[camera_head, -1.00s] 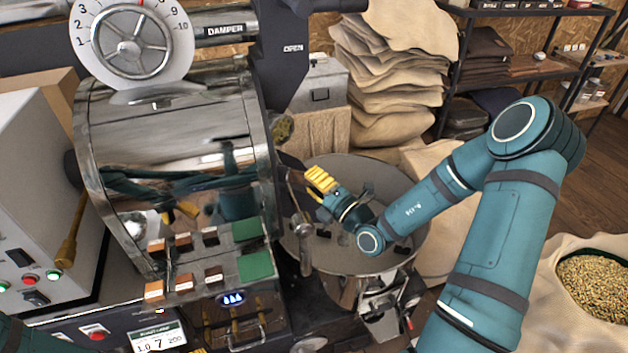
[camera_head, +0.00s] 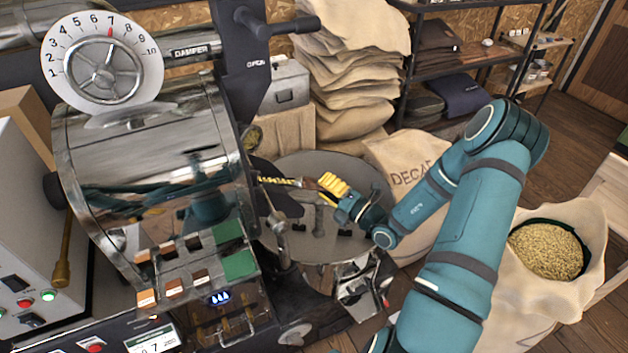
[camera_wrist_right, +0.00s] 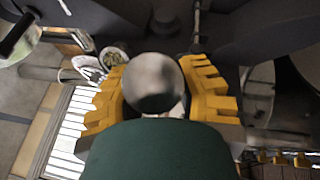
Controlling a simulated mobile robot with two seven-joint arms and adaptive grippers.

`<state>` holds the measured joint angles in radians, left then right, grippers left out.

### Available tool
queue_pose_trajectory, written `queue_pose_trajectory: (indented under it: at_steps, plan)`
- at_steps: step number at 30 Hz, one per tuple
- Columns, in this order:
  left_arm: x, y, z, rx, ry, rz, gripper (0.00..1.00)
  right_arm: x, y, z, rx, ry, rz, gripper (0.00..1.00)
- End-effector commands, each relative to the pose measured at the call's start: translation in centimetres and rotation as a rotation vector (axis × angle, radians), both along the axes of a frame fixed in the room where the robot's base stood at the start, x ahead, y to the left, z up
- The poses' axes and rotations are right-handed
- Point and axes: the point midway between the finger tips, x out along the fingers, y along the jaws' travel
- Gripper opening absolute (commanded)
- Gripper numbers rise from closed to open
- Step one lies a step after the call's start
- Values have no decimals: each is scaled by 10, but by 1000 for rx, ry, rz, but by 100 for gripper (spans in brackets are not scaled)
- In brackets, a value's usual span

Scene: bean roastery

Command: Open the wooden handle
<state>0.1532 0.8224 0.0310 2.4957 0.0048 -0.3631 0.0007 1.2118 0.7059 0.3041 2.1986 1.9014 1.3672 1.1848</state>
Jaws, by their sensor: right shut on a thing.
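My right gripper (camera_head: 328,187), with yellow fingers, is at the front of the steel roaster drum (camera_head: 150,150), above the round cooling tray. It is shut at the outer end of a thin handle (camera_head: 283,181) with brownish and dark parts, which reaches from the drum front towards the fingers. In the right wrist view, a rounded, smooth grey-brown knob (camera_wrist_right: 155,82) sits between the yellow fingers (camera_wrist_right: 158,95); the fingers hide part of it. My left gripper is out of view.
The round cooling tray (camera_head: 345,235) lies below the gripper. A metal lever (camera_head: 277,218) hangs close to its left. An open sack of beans (camera_head: 590,235) stands at right, and a DECAF sack (camera_head: 395,155) behind the arm. Another wooden handle (camera_head: 65,250) hangs at far left.

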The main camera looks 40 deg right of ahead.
Motion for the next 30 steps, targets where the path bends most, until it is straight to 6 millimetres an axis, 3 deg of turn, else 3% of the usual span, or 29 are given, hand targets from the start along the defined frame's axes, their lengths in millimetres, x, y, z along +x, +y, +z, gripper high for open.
queue_pose_trajectory:
  at_steps: [7, 8, 10, 22, 30]
  plan:
    - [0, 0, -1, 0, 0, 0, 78, 1, -2, 2, -3, -8, -3, 0]
    - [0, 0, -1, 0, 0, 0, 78, 2, -2, 2, -3, -8, -3, 41]
    - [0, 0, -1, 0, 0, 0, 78, 1, -1, 2, -3, -7, -2, 64]
    - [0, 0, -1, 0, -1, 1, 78, -4, -2, 0, -1, -2, -2, 64]
    - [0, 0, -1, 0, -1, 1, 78, -48, -11, -7, -1, 0, -4, 64]
